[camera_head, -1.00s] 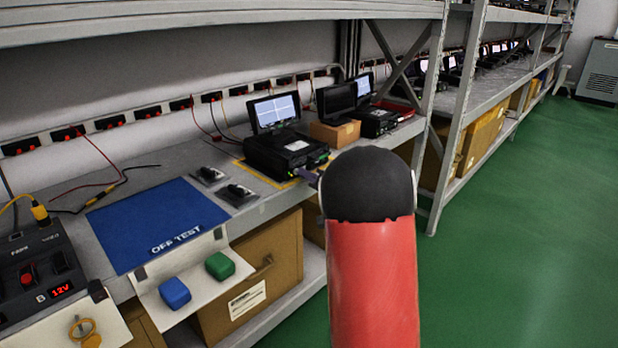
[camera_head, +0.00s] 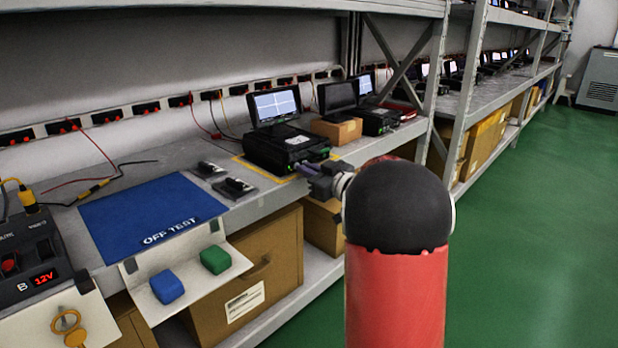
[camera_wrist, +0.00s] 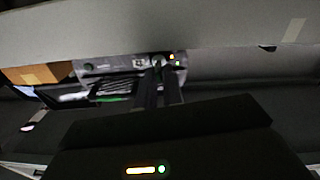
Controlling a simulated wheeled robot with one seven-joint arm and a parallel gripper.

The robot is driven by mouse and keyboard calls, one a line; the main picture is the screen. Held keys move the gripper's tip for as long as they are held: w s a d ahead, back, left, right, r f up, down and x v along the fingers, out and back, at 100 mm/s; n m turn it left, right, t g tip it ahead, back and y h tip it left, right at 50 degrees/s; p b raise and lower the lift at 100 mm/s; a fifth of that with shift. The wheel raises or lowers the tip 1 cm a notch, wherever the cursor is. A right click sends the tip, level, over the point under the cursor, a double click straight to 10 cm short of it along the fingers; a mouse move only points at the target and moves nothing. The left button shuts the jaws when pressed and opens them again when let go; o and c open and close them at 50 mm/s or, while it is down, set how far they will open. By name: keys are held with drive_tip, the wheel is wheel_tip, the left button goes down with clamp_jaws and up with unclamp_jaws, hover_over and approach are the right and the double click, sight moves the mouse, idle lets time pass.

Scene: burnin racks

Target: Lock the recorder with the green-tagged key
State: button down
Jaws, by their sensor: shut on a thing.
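The recorder (camera_head: 280,150) is a black box with a lit screen, standing on the bench in a yellow outline. My gripper (camera_head: 316,174) is at its front face, on the right in the head view. In the wrist view the dark fingers (camera_wrist: 157,86) are close together and reach to the recorder's panel (camera_wrist: 105,67), beside small yellow lights. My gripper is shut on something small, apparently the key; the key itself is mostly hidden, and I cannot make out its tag. Whether it sits in the lock cannot be told.
A blue OFF TEST mat (camera_head: 150,218) lies left of the recorder. A white ledge holds a blue block (camera_head: 167,287) and a green block (camera_head: 215,259). A yellow ringed key (camera_head: 70,328) is at lower left. A cardboard box (camera_head: 336,131) stands right of the recorder.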

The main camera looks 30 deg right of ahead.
drive_tip(key=n+b, duration=0.1)
drive_tip(key=n, duration=0.1)
drive_tip(key=n+b, duration=0.2)
drive_tip(key=n, duration=0.1)
drive_tip(key=shift+a+f+n+b, duration=0.1)
drive_tip(key=shift+f+n+b, duration=0.1)
drive_tip(key=shift+n+b, duration=0.1)
idle(0.5)
drive_tip(key=c, duration=1.9)
unclamp_jaws()
drive_tip(key=shift+r, duration=0.1)
drive_tip(key=shift+s, duration=0.1)
drive_tip(key=v, duration=0.7)
drive_tip(key=shift+s+p, duration=0.3)
